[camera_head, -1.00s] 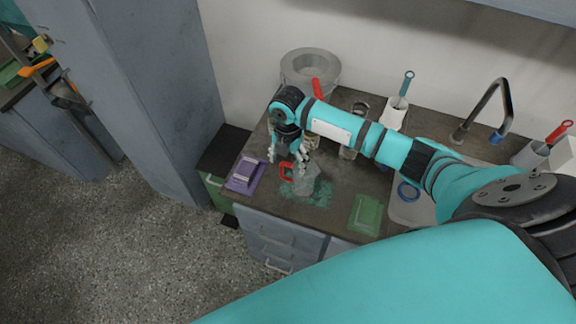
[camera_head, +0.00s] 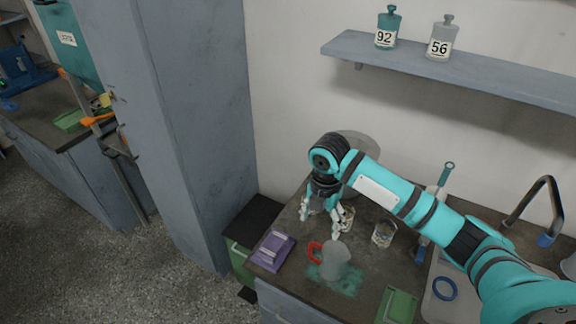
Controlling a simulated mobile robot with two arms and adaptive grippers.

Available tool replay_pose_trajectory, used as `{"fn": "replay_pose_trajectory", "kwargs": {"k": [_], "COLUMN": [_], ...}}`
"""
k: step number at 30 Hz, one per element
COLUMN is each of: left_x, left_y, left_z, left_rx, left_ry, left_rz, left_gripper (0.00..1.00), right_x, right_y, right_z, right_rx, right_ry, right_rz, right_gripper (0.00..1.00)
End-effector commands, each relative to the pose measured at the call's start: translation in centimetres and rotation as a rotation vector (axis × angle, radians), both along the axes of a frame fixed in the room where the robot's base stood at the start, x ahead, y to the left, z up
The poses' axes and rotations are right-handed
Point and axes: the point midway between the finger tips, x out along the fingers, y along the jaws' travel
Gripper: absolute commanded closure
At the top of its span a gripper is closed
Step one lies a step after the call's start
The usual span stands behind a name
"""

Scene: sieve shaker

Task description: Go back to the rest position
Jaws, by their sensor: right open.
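My right arm reaches in from the lower right over the counter. My right gripper (camera_head: 320,222) points down with its fingers spread, open and empty. It is just above and behind a clear beaker with a red handle (camera_head: 336,258), apart from it as far as I can see. The beaker stands upright on a teal patch (camera_head: 345,285) on the counter. My left gripper is not in view.
A purple box (camera_head: 272,249) lies left of the beaker, and a green box (camera_head: 398,306) lies at its right. Glass jars (camera_head: 383,234) stand behind. A sink with a tap (camera_head: 540,210) is at the right. A shelf (camera_head: 460,66) with two numbered bottles hangs above. A tall cabinet (camera_head: 160,100) stands left.

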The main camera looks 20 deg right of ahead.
Motion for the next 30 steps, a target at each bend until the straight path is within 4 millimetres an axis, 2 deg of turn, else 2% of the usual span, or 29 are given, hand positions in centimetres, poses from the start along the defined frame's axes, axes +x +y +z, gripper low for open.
{"fn": "replay_pose_trajectory", "kwargs": {"k": [5, 8, 11, 15, 18, 24, 30], "left_x": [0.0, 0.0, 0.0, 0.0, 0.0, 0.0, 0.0], "left_y": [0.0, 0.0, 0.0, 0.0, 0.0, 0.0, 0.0], "left_z": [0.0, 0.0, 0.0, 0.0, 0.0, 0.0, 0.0], "left_rx": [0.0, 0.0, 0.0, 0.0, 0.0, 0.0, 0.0], "left_ry": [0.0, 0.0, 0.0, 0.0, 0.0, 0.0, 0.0], "left_rz": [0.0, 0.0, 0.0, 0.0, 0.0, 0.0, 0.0], "left_gripper": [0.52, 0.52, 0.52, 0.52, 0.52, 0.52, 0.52], "right_x": [-0.5, -1.9, -4.5, -8.8, -11.8, -16.5, -19.6], "right_y": [0.6, 2.5, 5.5, 9.2, 10.5, 9.9, 8.1], "right_z": [-0.6, -2.3, -4.5, -6.7, -7.5, -7.7, -7.4], "right_rx": [0.007, 0.031, 0.082, 0.182, 0.249, 0.325, 0.344], "right_ry": [-0.001, -0.012, -0.035, -0.066, -0.076, -0.091, -0.111], "right_rz": [-0.017, -0.089, -0.241, -0.567, -0.841, -1.34, -1.671], "right_gripper": [0.27, 0.27, 0.27, 0.27, 0.27, 0.27, 0.27]}}
